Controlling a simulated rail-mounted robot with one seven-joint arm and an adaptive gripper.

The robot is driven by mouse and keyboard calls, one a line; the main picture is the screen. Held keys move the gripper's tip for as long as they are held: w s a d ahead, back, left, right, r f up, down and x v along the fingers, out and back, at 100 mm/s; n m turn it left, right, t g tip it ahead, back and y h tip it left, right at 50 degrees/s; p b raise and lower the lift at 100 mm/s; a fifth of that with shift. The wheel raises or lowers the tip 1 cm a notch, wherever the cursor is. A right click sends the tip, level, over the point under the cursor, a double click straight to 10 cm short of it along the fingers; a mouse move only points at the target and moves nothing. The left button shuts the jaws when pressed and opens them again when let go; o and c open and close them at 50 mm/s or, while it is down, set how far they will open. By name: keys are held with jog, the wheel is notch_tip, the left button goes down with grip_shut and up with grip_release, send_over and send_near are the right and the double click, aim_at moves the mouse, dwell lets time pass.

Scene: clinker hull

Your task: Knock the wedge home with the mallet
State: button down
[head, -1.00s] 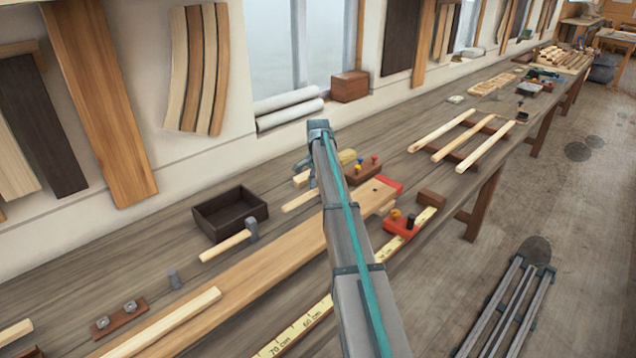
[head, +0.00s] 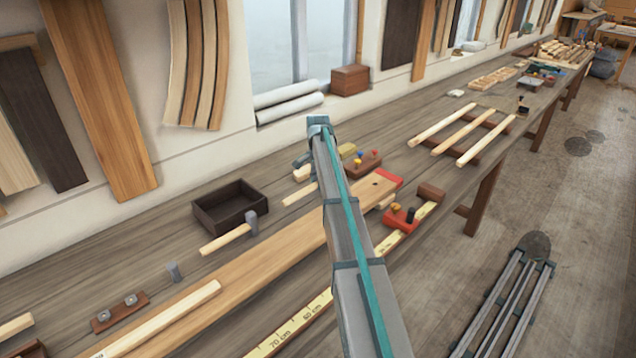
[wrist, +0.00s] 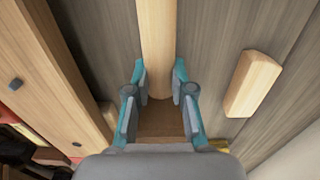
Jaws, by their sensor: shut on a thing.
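My gripper (wrist: 158,82) has its fingers on both sides of a pale round wooden handle (wrist: 155,40), which I take for the mallet's. A brown wooden block, perhaps the mallet's head (wrist: 160,124), shows below the handle's end, partly hidden by the gripper. In the head view the handle (head: 300,195) sticks out to the left of my arm, which hides the fingers. A pale wooden piece (wrist: 252,83) lies apart on the bench, right of the gripper; it also shows in the head view (head: 302,173). I cannot tell whether it is the wedge.
A long plank (wrist: 50,85) runs left of the gripper. A yellow tape (head: 290,325) lies along the front.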

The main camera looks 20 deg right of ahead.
jog(key=shift+r+p, duration=0.45)
jog(key=shift+r, duration=0.3)
dwell(0.6)
jog(key=shift+r+p, duration=2)
jog(key=shift+r, duration=1.9)
jog(key=c, duration=1.8)
grip_release()
grip_shut()
jog(key=shift+a, duration=0.1)
